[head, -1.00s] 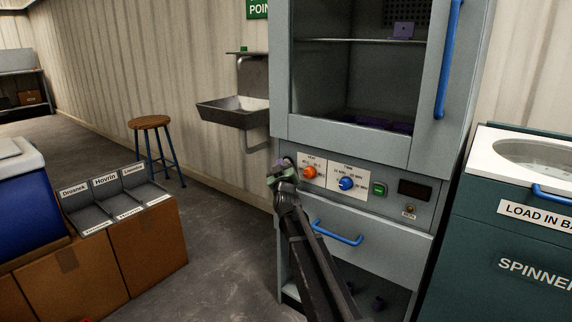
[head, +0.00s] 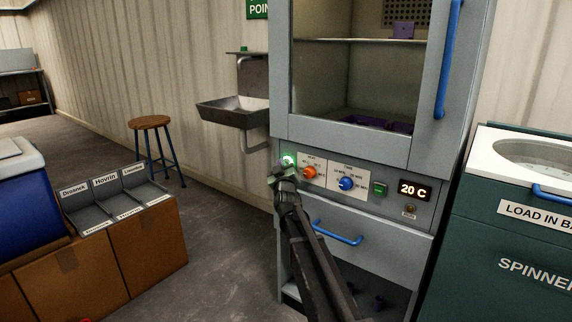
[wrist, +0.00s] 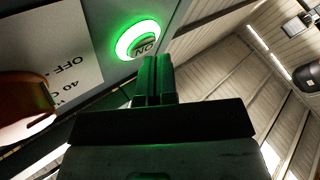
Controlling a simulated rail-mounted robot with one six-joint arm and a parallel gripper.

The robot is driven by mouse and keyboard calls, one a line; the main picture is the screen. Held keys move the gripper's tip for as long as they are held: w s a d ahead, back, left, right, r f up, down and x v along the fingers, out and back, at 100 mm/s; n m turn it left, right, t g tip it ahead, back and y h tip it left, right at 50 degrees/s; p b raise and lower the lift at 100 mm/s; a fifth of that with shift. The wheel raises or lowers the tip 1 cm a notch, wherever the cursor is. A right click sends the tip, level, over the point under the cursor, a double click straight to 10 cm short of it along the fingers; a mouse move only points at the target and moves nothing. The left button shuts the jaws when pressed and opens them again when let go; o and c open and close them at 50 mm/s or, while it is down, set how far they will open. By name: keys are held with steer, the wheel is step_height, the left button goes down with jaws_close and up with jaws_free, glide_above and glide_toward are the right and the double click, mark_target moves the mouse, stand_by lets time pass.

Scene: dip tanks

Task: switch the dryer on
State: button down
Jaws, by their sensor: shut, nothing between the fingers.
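The dryer (head: 350,138) is a grey cabinet with a glass door and a control panel. Its power button (head: 288,160) at the panel's left end glows green, and in the wrist view the button (wrist: 140,38) shows a lit green ring and the letters "ON". The display (head: 414,190) reads "20 C". My gripper (head: 282,173) is at the button, fingers shut with nothing between them. In the wrist view the fingertips (wrist: 153,66) are just below the button's face; whether they touch it I cannot tell.
An orange heat knob (head: 310,172), a blue time knob (head: 346,184) and a green button (head: 379,189) sit right of my gripper. A blue drawer handle (head: 338,236) is below. A spinner (head: 520,225) stands right.

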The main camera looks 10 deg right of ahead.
steer(key=shift+s+a, duration=0.1)
steer(key=s+a, duration=0.4)
steer(key=shift+a, duration=0.25)
stand_by(0.4)
